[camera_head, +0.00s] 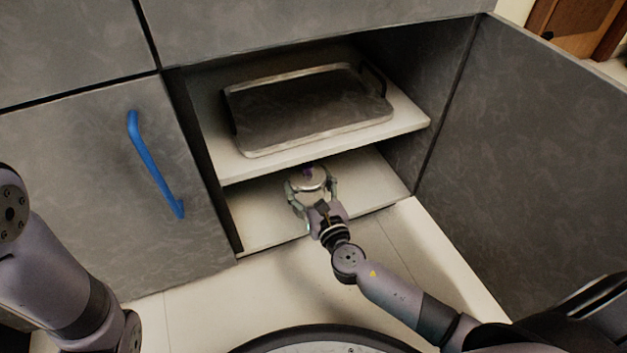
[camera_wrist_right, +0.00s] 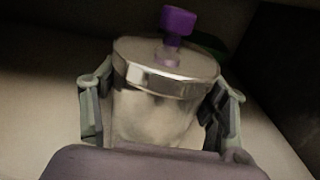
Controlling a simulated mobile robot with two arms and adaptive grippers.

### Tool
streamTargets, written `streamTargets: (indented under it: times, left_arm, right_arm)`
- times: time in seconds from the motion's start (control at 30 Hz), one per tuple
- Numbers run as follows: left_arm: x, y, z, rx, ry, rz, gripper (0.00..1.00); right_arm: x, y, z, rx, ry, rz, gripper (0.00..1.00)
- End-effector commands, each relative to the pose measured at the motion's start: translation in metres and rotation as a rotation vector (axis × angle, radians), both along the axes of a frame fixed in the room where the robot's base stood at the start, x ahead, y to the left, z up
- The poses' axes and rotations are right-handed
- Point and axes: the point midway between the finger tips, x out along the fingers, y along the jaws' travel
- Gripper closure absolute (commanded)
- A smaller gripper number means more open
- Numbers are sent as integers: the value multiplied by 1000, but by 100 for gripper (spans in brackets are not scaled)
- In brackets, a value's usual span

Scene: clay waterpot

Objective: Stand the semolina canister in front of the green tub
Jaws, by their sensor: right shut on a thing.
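A canister (camera_head: 309,180) with a shiny metal lid and a purple knob is at the lower level of the open cabinet. It also shows in the right wrist view (camera_wrist_right: 165,70), pale below the lid; no label is readable. My right gripper (camera_head: 311,190) is shut on the canister, with one finger on each side of its body. A sliver of green (camera_wrist_right: 208,42) shows behind the canister's lid in the right wrist view; it may be the green tub, mostly hidden. My left gripper is out of view; only part of my left arm shows.
A shelf (camera_head: 290,150) with a dark tray (camera_head: 310,105) on it lies above the canister. The open cabinet door (camera_head: 540,150) stands at the right. A closed door with a blue handle (camera_head: 152,165) is at the left. The lower board (camera_head: 265,215) has bare room around the canister.

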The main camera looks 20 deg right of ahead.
Motion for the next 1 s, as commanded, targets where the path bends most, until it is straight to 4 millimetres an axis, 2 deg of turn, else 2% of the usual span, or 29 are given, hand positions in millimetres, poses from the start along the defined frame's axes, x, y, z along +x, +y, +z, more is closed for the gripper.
streamTargets:
  times: [0.33, 0.37, 0.4, 0.67, 1.0]
  left_arm:
    - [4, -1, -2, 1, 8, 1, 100]
    - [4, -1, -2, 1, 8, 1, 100]
    - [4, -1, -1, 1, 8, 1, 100]
    - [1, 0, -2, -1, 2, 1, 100]
    - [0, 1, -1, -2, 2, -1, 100]
  right_arm:
    - [0, 1, 0, 0, -6, -1, 91]
    - [-1, 1, -3, -1, 0, 0, 31]
    - [-1, 1, -2, 0, -1, 0, 29]
    - [-1, 1, -2, -1, -1, 0, 12]
    - [-1, 1, -1, -1, -1, 0, 12]
